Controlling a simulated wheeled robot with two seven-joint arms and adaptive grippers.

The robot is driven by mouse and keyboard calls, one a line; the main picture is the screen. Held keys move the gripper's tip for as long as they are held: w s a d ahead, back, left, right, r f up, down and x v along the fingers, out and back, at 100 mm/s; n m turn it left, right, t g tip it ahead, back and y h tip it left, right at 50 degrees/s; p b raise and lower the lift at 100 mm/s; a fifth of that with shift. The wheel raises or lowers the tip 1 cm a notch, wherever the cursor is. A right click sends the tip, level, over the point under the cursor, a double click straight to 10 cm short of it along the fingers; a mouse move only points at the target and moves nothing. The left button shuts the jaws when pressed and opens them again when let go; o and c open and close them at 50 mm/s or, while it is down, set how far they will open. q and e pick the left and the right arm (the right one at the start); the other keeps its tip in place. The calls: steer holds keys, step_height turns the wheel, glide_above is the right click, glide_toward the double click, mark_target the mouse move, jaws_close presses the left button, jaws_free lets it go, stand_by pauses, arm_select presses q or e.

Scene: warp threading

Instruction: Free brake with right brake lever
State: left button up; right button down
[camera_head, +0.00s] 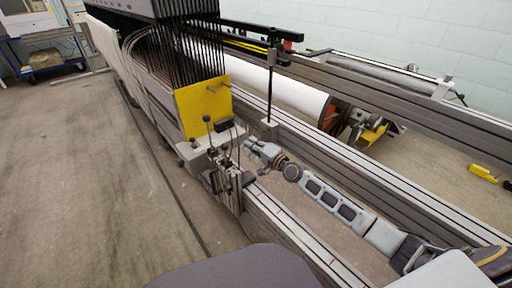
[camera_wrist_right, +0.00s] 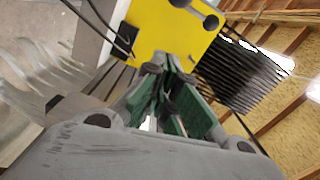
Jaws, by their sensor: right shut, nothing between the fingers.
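The loom's control unit (camera_head: 222,165) stands at the end of the machine, with thin levers that carry dark knobs. One upright lever (camera_head: 207,121) with a black ball knob stands at its left, in front of a yellow plate (camera_head: 203,105). I cannot tell which lever is the right brake lever. My right gripper (camera_head: 250,145) is just right of the unit, pointing left toward it, shut and empty. In the right wrist view, its green-padded fingers (camera_wrist_right: 162,85) are together below the yellow plate (camera_wrist_right: 165,35). My left gripper is not in view.
Long grey rails (camera_head: 300,237) run below my right arm. A black upright post (camera_head: 270,85) stands just behind the gripper. A white roll (camera_head: 290,92) lies beyond it. Dark warp wires (camera_head: 200,50) hang above the yellow plate. Open floor (camera_head: 80,170) lies at the left.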

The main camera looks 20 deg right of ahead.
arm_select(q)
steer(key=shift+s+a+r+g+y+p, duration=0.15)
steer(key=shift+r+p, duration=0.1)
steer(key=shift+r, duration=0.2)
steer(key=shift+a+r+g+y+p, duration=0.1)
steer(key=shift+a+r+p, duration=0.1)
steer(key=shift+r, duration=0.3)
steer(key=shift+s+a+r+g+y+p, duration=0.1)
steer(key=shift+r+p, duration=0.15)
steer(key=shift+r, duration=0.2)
arm_select(e)
steer(key=shift+w+a+f, duration=0.15)
steer(key=shift+w+a, duration=0.25)
steer(key=shift+a, duration=0.5)
steer(key=shift+w+a+f, duration=0.1)
steer(key=shift+w+a, duration=0.3)
steer(key=shift+a, duration=0.5)
steer(key=shift+w+a+f, duration=0.15)
steer(key=shift+w+a, duration=0.25)
steer(key=shift+a, duration=0.5)
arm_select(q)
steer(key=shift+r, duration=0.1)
